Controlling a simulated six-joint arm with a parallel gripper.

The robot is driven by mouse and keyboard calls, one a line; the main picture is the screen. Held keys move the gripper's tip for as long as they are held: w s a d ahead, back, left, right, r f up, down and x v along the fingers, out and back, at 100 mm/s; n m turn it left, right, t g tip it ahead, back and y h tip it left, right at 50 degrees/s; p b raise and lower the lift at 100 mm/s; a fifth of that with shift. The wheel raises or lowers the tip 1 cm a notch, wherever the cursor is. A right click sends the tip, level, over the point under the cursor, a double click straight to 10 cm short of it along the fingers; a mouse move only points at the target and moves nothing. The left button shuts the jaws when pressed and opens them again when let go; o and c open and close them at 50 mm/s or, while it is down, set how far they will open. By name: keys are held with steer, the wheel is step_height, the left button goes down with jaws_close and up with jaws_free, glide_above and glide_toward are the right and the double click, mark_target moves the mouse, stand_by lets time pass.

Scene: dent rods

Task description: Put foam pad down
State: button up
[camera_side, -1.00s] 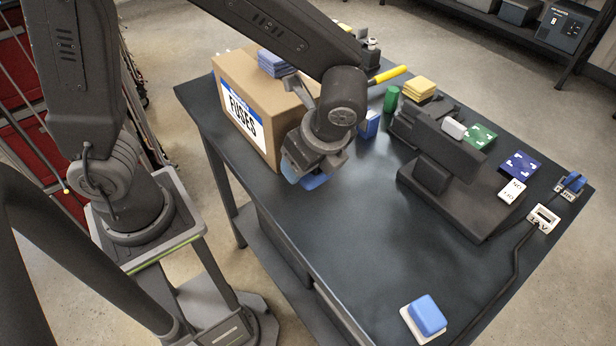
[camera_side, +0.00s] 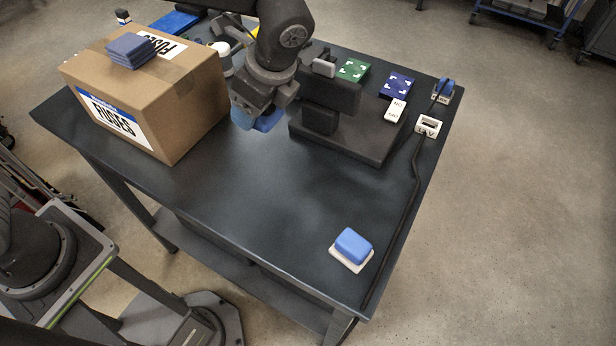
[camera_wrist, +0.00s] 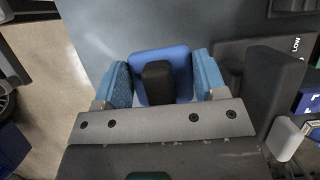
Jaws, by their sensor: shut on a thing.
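My gripper (camera_side: 256,112) is over the table, between the cardboard box and the dark fixture. It is shut on a blue foam pad (camera_side: 268,122), held beneath its jaws. In the wrist view the pad (camera_wrist: 180,66) sits between the two light-blue fingers (camera_wrist: 158,85), with a dark block in front of its middle. The pad's underside is hidden, so I cannot tell how high above the table it is.
The FUSES box (camera_side: 150,90) stands at left with blue pads (camera_side: 132,50) stacked on it. The dark fixture (camera_side: 350,140) is close on the right. A blue block (camera_side: 354,244) rests on a white plate (camera_side: 345,262) near the front corner. A cable (camera_side: 408,200) runs along the right edge. The middle front is clear.

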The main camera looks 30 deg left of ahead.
glide_above(301, 182)
steer(key=d, duration=0.1)
step_height(301, 182, down, 6)
steer(key=shift+f, duration=0.1)
steer(key=shift+d+f, duration=0.1)
steer(key=shift+f, duration=1.95)
steer(key=shift+f, duration=0.15)
steer(key=o, duration=0.9)
steer(key=shift+o, duration=0.2)
